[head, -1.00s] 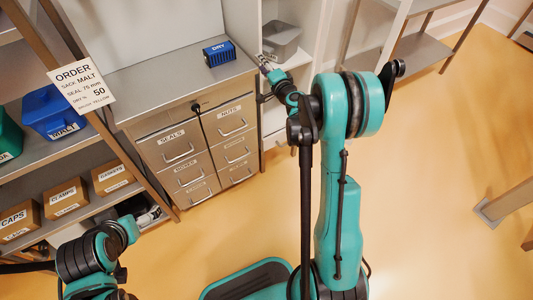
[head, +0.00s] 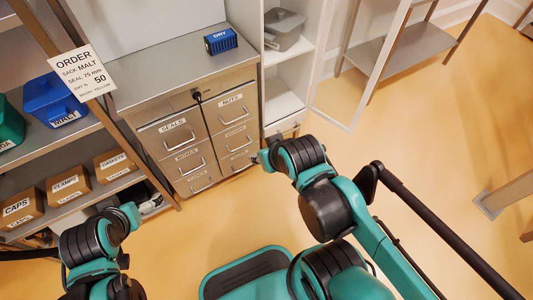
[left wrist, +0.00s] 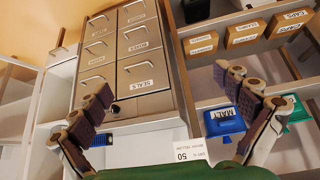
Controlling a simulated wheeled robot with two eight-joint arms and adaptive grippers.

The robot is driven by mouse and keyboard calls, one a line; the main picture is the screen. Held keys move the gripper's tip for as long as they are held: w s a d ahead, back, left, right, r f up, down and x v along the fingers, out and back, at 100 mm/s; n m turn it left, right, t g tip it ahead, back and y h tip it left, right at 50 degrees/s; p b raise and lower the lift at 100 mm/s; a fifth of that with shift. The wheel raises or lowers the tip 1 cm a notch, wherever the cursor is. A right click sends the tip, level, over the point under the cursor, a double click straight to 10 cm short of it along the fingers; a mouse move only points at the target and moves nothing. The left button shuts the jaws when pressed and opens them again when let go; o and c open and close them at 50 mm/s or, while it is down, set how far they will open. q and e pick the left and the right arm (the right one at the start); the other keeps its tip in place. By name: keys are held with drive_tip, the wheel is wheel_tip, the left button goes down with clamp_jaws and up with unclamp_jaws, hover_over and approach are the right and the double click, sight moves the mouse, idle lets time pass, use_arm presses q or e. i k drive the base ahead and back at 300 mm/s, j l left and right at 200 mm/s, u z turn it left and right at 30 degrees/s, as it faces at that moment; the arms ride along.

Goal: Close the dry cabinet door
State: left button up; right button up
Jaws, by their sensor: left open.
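The dry cabinet is the white open-fronted unit (head: 297,85) right of the drawers, with a grey bin (head: 284,27) on its upper shelf. Its white-framed, see-through door (head: 370,77) stands open, swung out to the right. In the head view, my right gripper sits low in front of the cabinet and drawers, at the end of the bent right arm; its fingers are mostly hidden. My left gripper (left wrist: 163,84) is open and empty in the left wrist view, far from the door. In the head view, the left arm is low at the left.
A drawer unit (head: 190,135) with a blue DRY box (head: 220,41) on top stands left of the cabinet. Shelving at left holds a blue MALT bin (head: 53,104) and cardboard boxes (head: 68,185). A metal rack (head: 405,50) stands behind the door. The floor in front is clear.

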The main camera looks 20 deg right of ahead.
sight(404, 5)
drive_tip(key=l+u, duration=0.4)
drive_tip(key=l, duration=2.8)
drive_tip(key=l+u, duration=0.25)
drive_tip(key=l, duration=0.7)
drive_tip(key=k+l+u, duration=0.1)
drive_tip(key=l+u, duration=0.2)
drive_tip(key=l, duration=0.6)
drive_tip(key=k+l+u, duration=0.25)
drive_tip(key=l+z, duration=0.35)
drive_tip(key=l, duration=0.15)
